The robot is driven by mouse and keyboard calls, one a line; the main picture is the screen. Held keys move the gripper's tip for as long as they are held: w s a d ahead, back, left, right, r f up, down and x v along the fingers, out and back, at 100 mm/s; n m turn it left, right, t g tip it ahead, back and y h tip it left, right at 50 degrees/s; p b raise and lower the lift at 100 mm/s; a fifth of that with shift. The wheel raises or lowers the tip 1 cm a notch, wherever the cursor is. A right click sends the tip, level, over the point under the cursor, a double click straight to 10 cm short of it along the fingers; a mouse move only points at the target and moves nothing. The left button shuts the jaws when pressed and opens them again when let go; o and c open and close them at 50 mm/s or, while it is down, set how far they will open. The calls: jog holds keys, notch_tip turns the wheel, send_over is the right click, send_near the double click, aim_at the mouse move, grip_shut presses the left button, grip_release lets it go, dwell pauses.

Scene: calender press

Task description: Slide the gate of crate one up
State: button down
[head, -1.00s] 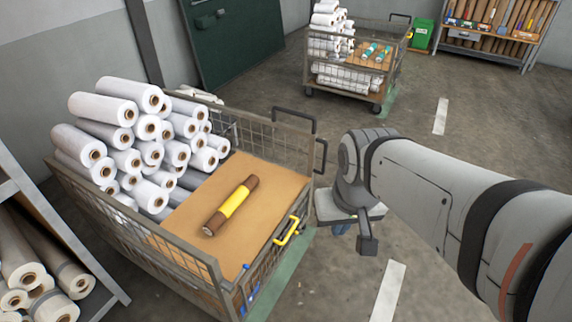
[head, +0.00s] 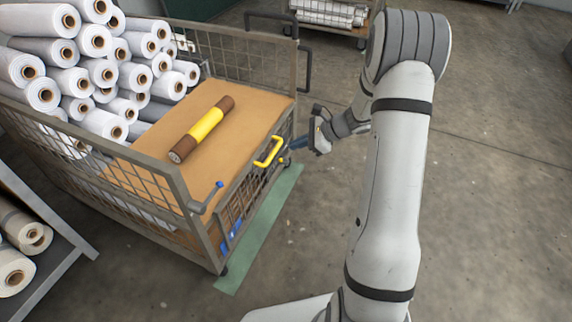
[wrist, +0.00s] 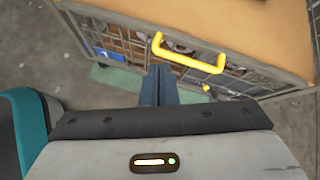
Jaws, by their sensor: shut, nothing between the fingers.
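Crate one seems to be the near wire-mesh crate (head: 168,172), though no label is readable. Its low mesh gate (head: 243,195) on the right side carries a yellow handle (head: 269,152); the handle also shows in the wrist view (wrist: 187,60). My gripper (head: 298,143) is shut and empty, just right of the handle, its fingers pointing at the gate. In the wrist view the closed fingers (wrist: 159,84) end just below the handle's left part. I cannot tell whether they touch the gate.
White rolls (head: 100,60) fill the crate's left part. A brown roll with a yellow band (head: 203,130) lies on its brown board. A rack of rolls (head: 40,245) stands at lower left. Another cart (head: 335,20) is behind. The floor at right is clear.

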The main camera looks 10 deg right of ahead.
jog(key=w+d+f+m+t+b, duration=0.1)
jog(key=w+d+f+m+b, duration=0.1)
jog(key=f, duration=0.4)
jog(key=w+d+f+m+t+b, duration=0.1)
jog(key=w+d+f+m+t, duration=0.15)
jog(key=f, duration=0.35)
jog(key=s+f+b+x, duration=0.1)
jog(key=b+x, duration=0.3)
jog(key=x, duration=0.6)
jog(key=shift+m+g, duration=0.25)
jog(key=shift+g, duration=0.2)
jog(key=r, duration=0.1)
jog(key=r+b, duration=0.1)
jog(key=r, duration=0.2)
jog(key=shift+w+a+r, duration=0.2)
jog(key=shift+a+r, duration=0.05)
jog(key=shift+a, duration=0.05)
notch_tip(320, 180, up, 25)
jog(key=p, duration=1.6)
jog(key=shift+p, duration=0.3)
jog(key=shift+w+r, duration=0.1)
